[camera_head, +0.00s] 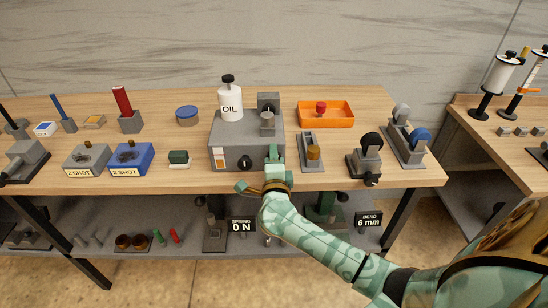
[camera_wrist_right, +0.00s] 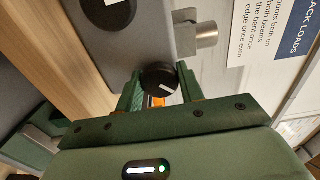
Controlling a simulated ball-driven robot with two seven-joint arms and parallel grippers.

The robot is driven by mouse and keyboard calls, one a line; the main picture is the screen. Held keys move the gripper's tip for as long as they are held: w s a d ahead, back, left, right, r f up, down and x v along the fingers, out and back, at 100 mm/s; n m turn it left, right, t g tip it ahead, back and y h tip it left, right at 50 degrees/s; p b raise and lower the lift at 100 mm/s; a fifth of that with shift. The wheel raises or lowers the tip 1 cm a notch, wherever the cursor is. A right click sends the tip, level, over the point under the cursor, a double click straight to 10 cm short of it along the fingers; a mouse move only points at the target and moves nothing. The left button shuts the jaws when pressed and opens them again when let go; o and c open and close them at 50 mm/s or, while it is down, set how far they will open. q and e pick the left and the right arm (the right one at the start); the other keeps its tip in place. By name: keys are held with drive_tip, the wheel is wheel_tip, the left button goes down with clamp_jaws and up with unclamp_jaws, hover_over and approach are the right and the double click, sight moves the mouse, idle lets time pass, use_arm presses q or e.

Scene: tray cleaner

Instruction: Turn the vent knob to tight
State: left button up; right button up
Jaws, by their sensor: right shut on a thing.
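The grey box (camera_head: 225,145) stands on the wooden bench in the head view, with a black round knob (camera_head: 245,163) on its front. My right gripper (camera_head: 272,158) is at the right part of that front, and it hides what lies behind it there. The pointer line lies tilted in that view. A second black disc (camera_wrist_right: 115,12) shows on the grey face (camera_wrist_right: 148,28). My left gripper is not in view.
A white oil bottle (camera_head: 230,103) stands on the grey box. A grey holder with a brass cylinder (camera_head: 313,152) stands close to the right of my gripper. An orange tray (camera_head: 340,112) lies behind it. A metal stub (camera_wrist_right: 205,35) sticks out near the held knob.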

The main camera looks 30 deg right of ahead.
drive_tip(key=m, duration=0.4)
drive_tip(key=shift+f+m, duration=0.2)
drive_tip(key=shift+m, duration=0.1)
drive_tip(key=shift+m+b, duration=0.4)
drive_tip(key=shift+m, duration=1.5)
drive_tip(key=o, duration=1)
drive_tip(key=shift+r, duration=0.1)
drive_tip(key=p+v, duration=0.1)
drive_tip(key=v, duration=1.5)
drive_tip(key=shift+s+a, duration=0.1)
drive_tip(key=shift+s, duration=0.2)
drive_tip(key=shift+w, duration=0.1)
